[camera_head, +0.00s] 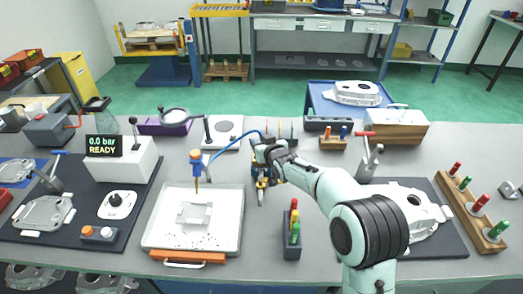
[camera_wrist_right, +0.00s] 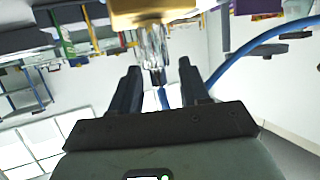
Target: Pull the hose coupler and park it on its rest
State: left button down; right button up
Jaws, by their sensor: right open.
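My right gripper (camera_head: 262,182) is over the middle of the bench in the head view, at the end of my right arm. In the right wrist view the right gripper (camera_wrist_right: 158,68) is open, with its two dark fingers apart. A silvery ribbed fitting (camera_wrist_right: 154,45), probably the hose coupler, shows just beyond and between the fingertips, below a brass-coloured block (camera_wrist_right: 150,12). I cannot tell whether the fingers touch it. A blue hose (camera_wrist_right: 240,48) curves at the right; in the head view the blue hose (camera_head: 228,143) arches between the gripper area and a blue-handled tool (camera_head: 197,163). The coupler's rest cannot be made out.
A white tray (camera_head: 231,240) with a casting lies left of the gripper. A block with coloured handles (camera_head: 291,246) stands in front. A white box with a "0.0 bar READY" display (camera_head: 103,146) is at the left. A casting (camera_head: 426,213) lies on the right mat.

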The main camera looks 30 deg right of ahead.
grip_shut()
